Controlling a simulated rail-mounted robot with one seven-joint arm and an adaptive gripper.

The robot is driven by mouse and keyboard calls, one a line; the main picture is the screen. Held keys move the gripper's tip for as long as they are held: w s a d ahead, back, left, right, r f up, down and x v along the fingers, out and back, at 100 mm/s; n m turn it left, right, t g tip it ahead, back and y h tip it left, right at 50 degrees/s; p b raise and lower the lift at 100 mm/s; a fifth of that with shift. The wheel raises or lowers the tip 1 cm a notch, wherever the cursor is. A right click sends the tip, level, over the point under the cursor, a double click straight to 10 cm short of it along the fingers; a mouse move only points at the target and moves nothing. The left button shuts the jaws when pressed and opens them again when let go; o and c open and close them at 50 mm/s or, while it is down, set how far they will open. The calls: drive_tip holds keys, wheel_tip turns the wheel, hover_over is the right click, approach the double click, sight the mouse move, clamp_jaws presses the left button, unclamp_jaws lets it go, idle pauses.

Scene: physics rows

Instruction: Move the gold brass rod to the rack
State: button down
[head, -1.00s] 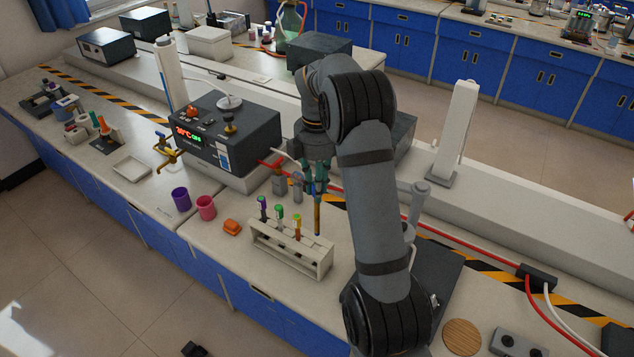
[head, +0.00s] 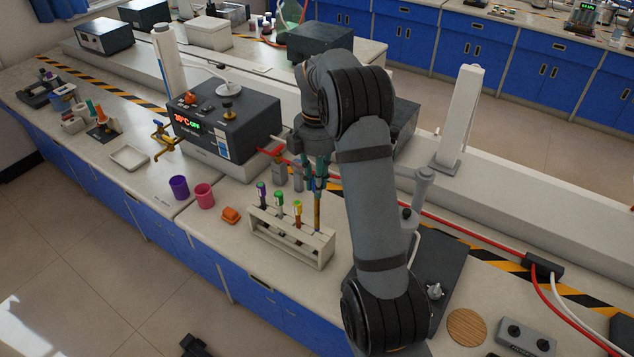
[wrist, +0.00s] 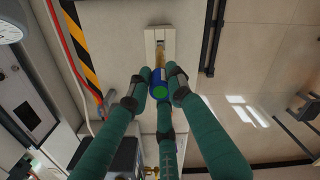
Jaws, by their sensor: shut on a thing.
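The gold brass rod (head: 317,213) hangs upright below my gripper (head: 318,178). Its lower end is at the right end of the white rack (head: 318,259); I cannot tell whether it has entered a hole. In the wrist view, my gripper's green fingers (wrist: 160,88) close around a blue piece with a green end (wrist: 158,82), apparently the top of the rod. The rack (wrist: 151,40) shows beyond it, with a gold part of the rod (wrist: 161,58) in front.
An orange object (head: 231,215), a pink cup (head: 204,195) and a purple cup (head: 179,187) stand left of the rack. A dark heater box (head: 230,125) is behind them. The bench in front of the rack is clear.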

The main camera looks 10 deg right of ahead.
sight(317, 207)
drive_tip(key=shift+f, duration=0.15)
drive_tip(key=shift+f+b, duration=1)
drive_tip(key=shift+f, duration=0.35)
drive_tip(key=shift+f+b, duration=1)
drive_tip(key=shift+f, duration=0.5)
drive_tip(key=shift+f+b, duration=0.95)
drive_tip(key=shift+f, duration=0.65)
drive_tip(key=shift+f+b, duration=0.95)
drive_tip(key=shift+f, duration=0.4)
drive_tip(key=c, duration=1.5)
unclamp_jaws()
